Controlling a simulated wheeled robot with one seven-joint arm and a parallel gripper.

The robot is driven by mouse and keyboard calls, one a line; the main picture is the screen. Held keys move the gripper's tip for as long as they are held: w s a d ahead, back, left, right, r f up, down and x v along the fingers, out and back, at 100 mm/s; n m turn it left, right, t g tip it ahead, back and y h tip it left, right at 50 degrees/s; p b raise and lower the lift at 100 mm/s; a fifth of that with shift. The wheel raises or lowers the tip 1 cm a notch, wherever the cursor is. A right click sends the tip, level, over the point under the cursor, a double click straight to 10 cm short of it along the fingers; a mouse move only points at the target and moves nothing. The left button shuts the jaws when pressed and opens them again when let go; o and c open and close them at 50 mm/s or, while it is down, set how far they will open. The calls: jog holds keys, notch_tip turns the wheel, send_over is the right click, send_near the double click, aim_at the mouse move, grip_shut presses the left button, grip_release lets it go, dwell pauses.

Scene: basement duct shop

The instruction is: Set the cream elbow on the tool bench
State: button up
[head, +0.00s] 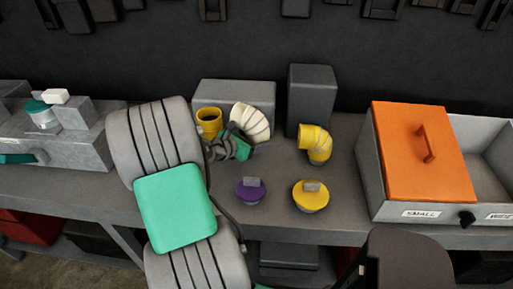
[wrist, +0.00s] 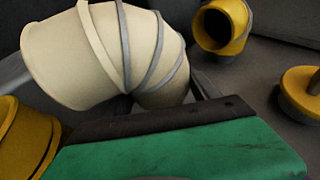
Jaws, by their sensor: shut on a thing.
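The cream elbow (head: 254,121) is near the back of the grey bench (head: 345,212), in front of a low grey box. It fills the upper left of the wrist view (wrist: 75,52), with grey bands around it. My gripper (head: 238,143) is shut on the elbow's lower end. In the wrist view the gripper's dark and green parts (wrist: 180,121) cover that end, so the fingertips are hidden. I cannot tell whether the elbow touches the bench or hangs just above it.
Purple (head: 251,192) and yellow (head: 311,197) knobbed caps sit in front. An orange-lidded bin (head: 420,150) is at right; a tall grey block (head: 312,98) stands behind.

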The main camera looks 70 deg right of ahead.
jog(key=shift+w+d+f, duration=0.1)
jog(key=shift+d+f, duration=0.85)
jog(key=shift+f, duration=0.1)
jog(key=shift+d+f, duration=0.2)
jog(key=shift+f, duration=1.55)
jog(key=shift+f, duration=0.2)
jog(key=o, duration=1.7)
jog(key=shift+o, duration=0.2)
jog(key=shift+a+r, duration=0.1)
jog(key=shift+r, duration=0.15)
jog(key=v, duration=1.1)
jog(key=shift+w+a+r, duration=0.1)
jog(key=shift+w+a, duration=0.1)
jog(key=shift+a, duration=0.15)
